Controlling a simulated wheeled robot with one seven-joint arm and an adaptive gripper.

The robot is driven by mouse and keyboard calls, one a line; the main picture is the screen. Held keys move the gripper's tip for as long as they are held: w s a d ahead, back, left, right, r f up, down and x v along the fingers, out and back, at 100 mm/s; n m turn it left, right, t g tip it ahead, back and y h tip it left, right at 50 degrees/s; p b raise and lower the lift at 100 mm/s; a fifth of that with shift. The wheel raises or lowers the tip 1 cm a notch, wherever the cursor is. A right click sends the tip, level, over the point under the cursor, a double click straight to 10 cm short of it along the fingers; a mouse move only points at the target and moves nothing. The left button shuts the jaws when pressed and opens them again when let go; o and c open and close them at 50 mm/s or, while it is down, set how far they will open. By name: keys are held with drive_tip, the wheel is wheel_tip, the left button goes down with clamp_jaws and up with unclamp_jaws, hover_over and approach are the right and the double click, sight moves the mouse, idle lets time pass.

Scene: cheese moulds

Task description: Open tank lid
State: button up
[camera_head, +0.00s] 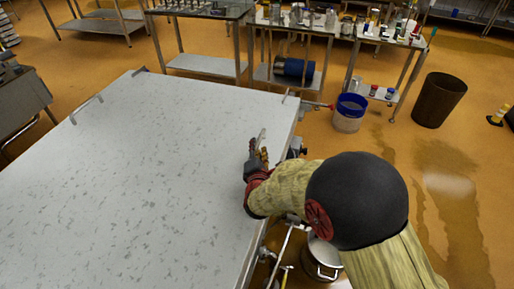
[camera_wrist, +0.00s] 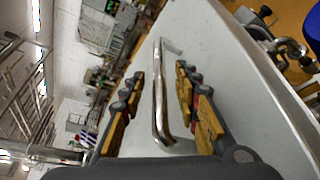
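The tank lid (camera_head: 130,170) is a large flat pale-grey panel with dark flecks, filling the left and middle of the head view. It lies flat and looks closed. A bent metal bar handle (camera_wrist: 157,90) stands on the lid, which also shows in the wrist view (camera_wrist: 215,60). My gripper (camera_wrist: 160,88) is open, with one finger on each side of the handle and visible gaps to it. In the head view my gripper (camera_head: 260,158) is at the lid's right edge, and partly hides the handle.
A white bucket with a blue rim (camera_head: 349,112) and a brown bin (camera_head: 439,100) stand on the orange floor beyond the lid's right edge. Metal tables with items (camera_head: 300,25) stand behind. A lidded pot (camera_head: 322,260) is below my arm. Open floor lies at right.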

drive_tip(key=shift+x, duration=1.1)
drive_tip(key=shift+c, duration=1.1)
clamp_jaws()
